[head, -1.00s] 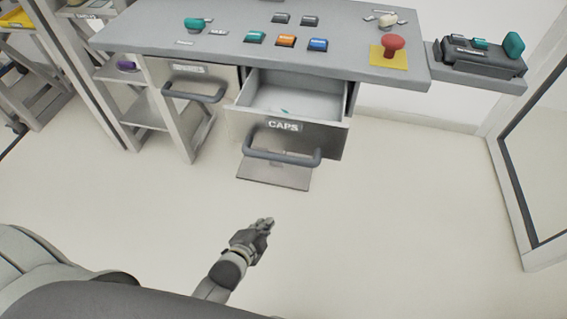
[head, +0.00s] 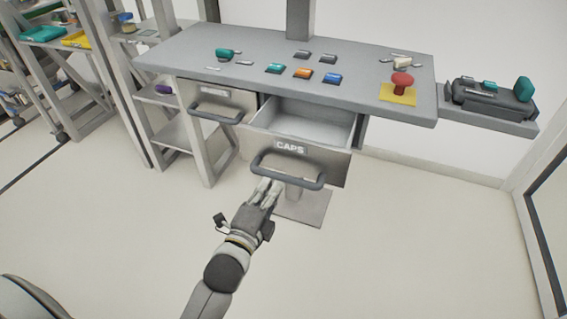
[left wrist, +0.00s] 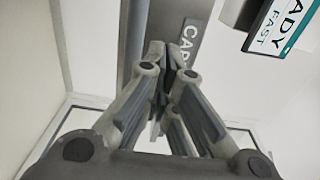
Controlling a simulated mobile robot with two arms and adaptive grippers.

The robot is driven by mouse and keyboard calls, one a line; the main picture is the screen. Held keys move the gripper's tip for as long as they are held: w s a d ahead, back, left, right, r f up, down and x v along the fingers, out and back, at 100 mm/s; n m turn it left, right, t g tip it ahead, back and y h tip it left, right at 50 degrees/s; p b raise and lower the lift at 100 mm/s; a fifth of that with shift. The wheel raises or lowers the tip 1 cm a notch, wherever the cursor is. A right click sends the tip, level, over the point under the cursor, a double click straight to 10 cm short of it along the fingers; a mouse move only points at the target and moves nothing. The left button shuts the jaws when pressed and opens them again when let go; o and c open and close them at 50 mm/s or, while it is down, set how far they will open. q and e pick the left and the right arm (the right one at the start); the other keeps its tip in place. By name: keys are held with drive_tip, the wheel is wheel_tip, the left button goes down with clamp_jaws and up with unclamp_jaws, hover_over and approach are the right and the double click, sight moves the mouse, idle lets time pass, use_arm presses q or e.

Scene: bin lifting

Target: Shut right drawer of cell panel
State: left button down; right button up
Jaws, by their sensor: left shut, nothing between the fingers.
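The right drawer (head: 325,164) of the cell panel (head: 300,62) is pulled open. It has a CAPS label and a dark bar handle (head: 287,170) on its front. My left gripper (head: 266,188) is shut and empty, just in front of and below the left part of that handle. In the left wrist view my left gripper (left wrist: 160,75) points at the drawer front, and part of the label (left wrist: 188,45) shows behind the fingertips. I cannot tell whether the fingers touch the drawer. The left drawer (head: 218,98) is shut. My right gripper is not in view.
The panel top carries a red mushroom button (head: 402,84) on a yellow plate, a green knob (head: 223,54) and several coloured buttons. A side shelf (head: 490,115) with a dark device stands at the right. Shelving (head: 180,130) stands at the left. The floor in front is clear.

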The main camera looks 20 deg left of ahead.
sight(288, 157)
use_arm(q)
drive_tip(key=w+p, duration=0.1)
drive_tip(key=w, duration=0.7)
drive_tip(key=shift+d, duration=0.15)
drive_tip(key=shift+w, duration=0.5)
